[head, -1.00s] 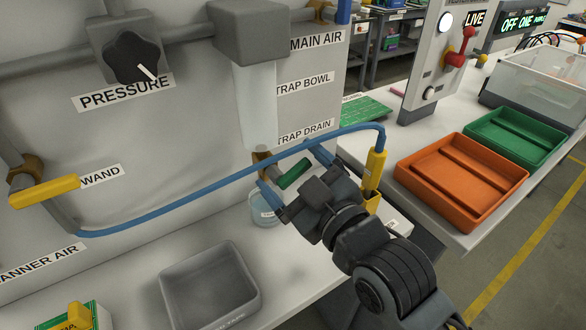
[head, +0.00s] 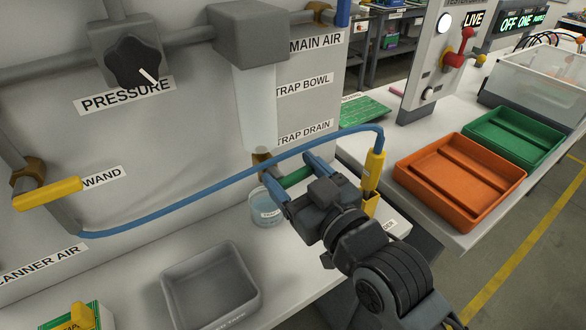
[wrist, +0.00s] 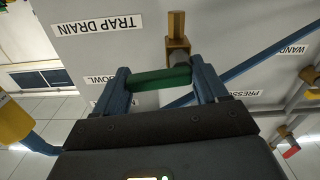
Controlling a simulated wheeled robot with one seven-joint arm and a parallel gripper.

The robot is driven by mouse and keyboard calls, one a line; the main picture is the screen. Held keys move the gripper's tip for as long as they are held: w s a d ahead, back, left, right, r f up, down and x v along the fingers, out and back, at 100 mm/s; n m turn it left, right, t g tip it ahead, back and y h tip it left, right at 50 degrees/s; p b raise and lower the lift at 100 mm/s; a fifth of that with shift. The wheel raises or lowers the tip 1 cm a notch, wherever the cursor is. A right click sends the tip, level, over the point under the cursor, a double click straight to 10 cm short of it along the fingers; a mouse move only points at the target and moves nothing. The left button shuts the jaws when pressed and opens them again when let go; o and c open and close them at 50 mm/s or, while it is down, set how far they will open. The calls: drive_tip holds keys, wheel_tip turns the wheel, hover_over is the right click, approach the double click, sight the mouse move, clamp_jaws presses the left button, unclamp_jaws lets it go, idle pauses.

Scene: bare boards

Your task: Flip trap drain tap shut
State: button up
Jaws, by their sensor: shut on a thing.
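The trap drain tap has a brass body (head: 262,157) under the clear trap bowl (head: 258,105), by the "TRAP DRAIN" label (head: 304,133). Its green handle (head: 297,177) lies between the two blue fingers of my gripper (head: 293,174). In the wrist view the green handle (wrist: 160,79) spans the gap between the fingertips (wrist: 158,75), with the brass body (wrist: 177,45) just beyond. My gripper is shut on the handle. The blue hose hides part of the tap in the head view.
A blue hose (head: 210,182) crosses in front of the tap to a yellow wand (head: 373,170) at right. A clear cup (head: 268,212) with liquid stands below the tap. A grey tray (head: 210,285) is on the bench; orange (head: 452,205) and green (head: 515,142) trays stand right.

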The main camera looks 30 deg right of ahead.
sight(298, 181)
drive_tip(key=shift+f+m, duration=0.15)
drive_tip(key=shift+m, duration=0.65)
drive_tip(key=o, duration=1)
drive_tip(key=shift+c, duration=0.2)
drive_tip(key=s+b, duration=0.1)
drive_tip(key=s, duration=0.7)
drive_tip(key=shift+w, duration=0.1)
